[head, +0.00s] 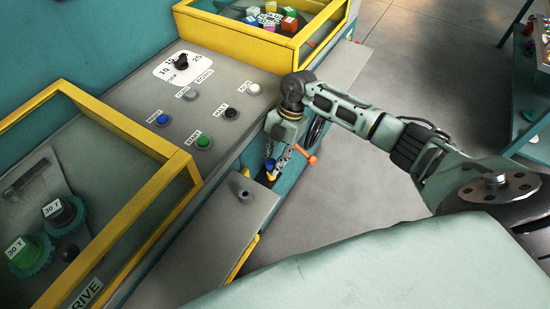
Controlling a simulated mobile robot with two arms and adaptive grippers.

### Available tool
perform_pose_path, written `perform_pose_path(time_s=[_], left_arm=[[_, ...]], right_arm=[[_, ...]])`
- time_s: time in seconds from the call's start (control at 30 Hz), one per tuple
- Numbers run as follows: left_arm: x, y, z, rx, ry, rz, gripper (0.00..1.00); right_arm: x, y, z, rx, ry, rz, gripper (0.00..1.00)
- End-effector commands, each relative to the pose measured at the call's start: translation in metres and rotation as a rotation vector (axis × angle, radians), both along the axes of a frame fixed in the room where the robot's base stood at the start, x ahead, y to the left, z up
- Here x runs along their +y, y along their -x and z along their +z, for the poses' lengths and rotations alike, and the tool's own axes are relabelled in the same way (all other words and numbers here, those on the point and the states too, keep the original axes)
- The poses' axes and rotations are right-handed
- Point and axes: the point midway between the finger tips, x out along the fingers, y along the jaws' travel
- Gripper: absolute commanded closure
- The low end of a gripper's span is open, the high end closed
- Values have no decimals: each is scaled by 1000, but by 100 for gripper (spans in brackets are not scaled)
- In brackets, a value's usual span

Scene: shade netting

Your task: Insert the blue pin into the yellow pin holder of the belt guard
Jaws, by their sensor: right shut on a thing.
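My right gripper (277,160) reaches down at the front side of the machine, with its fingers close together on the blue pin (270,164). Only a small blue part of the pin shows; the fingers hide the rest. A small yellow piece (265,177), which looks like the pin holder, shows just below the pin. I cannot tell whether the pin is inside it or only above it. The belt guard seems to be the grey hinged panel (235,213) in front of the machine. My left gripper is not in view.
The control panel (178,108) has several buttons and a dial. A yellow-framed guard (150,150) covers gears at the left. A yellow bin (235,35) of coloured cubes stands behind. An orange handle (308,156) is close to the gripper's right. Open floor (400,80) lies to the right.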

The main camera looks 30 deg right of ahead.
Motion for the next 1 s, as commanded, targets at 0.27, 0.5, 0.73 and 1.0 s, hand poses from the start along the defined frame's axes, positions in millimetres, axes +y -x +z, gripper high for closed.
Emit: perform_pose_path(time_s=[0.27, 0.5, 0.73, 1.0], left_arm=[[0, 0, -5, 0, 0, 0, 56], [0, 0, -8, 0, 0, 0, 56], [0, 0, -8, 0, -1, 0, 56], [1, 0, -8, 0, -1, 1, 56]], right_arm=[[0, 0, -9, -2, -1, -1, 100], [0, 0, -15, -3, -1, 0, 100], [0, 0, -15, -2, 0, 0, 100], [0, 0, -15, -2, 0, 0, 55]])
